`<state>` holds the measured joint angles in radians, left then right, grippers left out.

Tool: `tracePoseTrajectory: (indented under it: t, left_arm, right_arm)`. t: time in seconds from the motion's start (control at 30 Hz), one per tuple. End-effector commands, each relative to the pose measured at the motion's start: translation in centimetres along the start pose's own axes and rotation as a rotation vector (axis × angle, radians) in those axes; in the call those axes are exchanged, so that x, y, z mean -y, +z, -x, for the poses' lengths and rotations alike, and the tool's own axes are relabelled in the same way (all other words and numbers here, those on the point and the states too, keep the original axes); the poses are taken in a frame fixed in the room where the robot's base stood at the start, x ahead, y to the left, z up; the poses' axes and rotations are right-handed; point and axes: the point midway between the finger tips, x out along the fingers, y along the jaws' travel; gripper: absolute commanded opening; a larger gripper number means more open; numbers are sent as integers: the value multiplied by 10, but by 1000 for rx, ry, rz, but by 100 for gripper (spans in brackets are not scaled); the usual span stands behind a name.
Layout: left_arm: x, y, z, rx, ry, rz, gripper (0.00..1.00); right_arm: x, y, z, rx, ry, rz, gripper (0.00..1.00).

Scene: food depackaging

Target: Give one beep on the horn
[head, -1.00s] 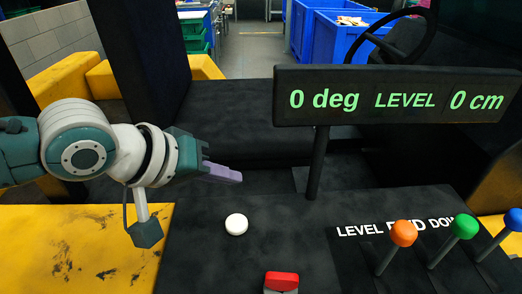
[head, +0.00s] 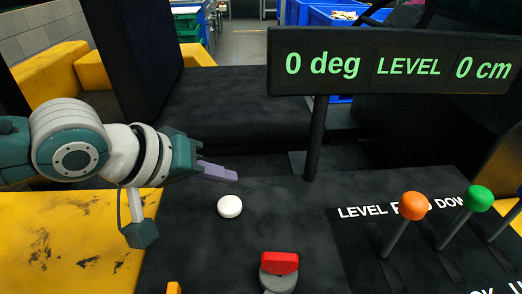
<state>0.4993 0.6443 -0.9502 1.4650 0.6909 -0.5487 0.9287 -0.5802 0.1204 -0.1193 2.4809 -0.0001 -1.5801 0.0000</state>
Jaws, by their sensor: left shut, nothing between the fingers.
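A round white button (head: 229,206), the only one that looks like a horn button, sits on the black console (head: 190,250). My left gripper (head: 220,171) is shut and empty, its purple fingers above and behind the white button in the picture, apart from it. A red switch (head: 280,263) on a grey base stands nearer on the console. My right gripper is not in view.
An orange-knobbed lever (head: 413,206) and a green-knobbed lever (head: 478,198) stand at the right. A display (head: 394,62) on a post reads 0 deg, LEVEL, 0 cm. A yellow surface (head: 80,235) lies left. Blue bins (head: 305,12) stand behind.

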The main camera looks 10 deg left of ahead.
Motion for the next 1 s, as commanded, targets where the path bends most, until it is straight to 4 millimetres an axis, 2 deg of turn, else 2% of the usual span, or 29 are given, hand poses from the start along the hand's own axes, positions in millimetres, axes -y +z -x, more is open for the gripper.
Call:
tracePoseTrajectory:
  t: [0.03, 0.23, 1.0]
  left_arm:
    - [8, 8, -11, -1, 0, -2, 0]
    - [17, 17, -23, 0, -1, 0, 0]
    - [18, 18, -24, 0, 0, 0, 0]
  right_arm:
    - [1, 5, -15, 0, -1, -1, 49]
    - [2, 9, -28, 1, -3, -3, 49]
    - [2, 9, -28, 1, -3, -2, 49]
